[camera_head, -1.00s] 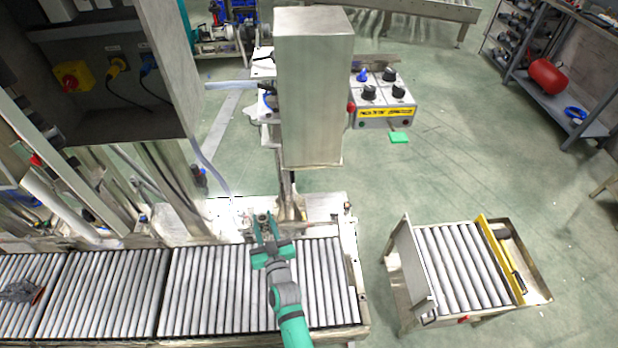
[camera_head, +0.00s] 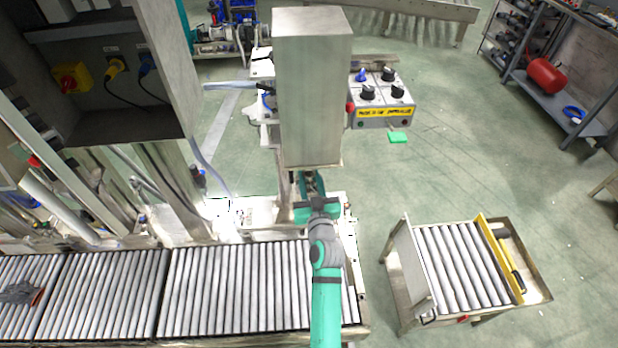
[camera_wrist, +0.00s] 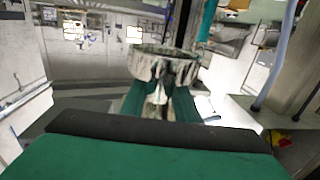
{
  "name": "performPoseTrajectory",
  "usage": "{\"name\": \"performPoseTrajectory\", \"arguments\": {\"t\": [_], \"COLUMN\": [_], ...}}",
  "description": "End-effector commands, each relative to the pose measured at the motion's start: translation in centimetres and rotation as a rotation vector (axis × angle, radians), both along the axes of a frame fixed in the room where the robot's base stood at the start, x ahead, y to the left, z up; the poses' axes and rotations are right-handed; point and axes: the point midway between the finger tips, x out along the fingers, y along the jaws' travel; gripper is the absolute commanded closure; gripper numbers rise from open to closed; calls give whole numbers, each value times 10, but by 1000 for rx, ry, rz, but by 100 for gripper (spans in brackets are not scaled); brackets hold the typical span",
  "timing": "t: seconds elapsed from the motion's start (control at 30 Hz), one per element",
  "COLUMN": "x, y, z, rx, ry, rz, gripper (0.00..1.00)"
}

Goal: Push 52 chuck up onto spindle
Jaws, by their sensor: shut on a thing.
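My green gripper (camera_head: 311,182) is below the lower edge of the tall steel housing (camera_head: 315,90) in the head view. In the wrist view the gripper (camera_wrist: 160,98) is shut on the chuck (camera_wrist: 165,63), a worn, round metal piece with a wide rim and a narrower stem between the fingers. The chuck sits upright above the fingertips. In the head view the chuck is hidden by the housing and gripper. I cannot make out the spindle in either view, nor whether the chuck touches it.
A roller conveyor (camera_head: 230,290) runs along the front left. A separate roller cart (camera_head: 455,265) stands at right. A control box (camera_head: 382,100) with knobs juts out right of the housing. Green floor between housing and cart is clear.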

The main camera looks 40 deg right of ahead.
Motion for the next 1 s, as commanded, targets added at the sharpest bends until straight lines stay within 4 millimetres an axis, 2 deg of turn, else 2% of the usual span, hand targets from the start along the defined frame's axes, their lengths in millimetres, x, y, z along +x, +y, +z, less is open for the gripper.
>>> {"name": "performPoseTrajectory", "arguments": {"t": [0.63, 1.0], "x": [-1, -1], "y": [0, 1], "z": [23, 24], "rx": [-3, -2], "ry": [-5, -4], "rz": [0, 0], "gripper": [100, 100]}}
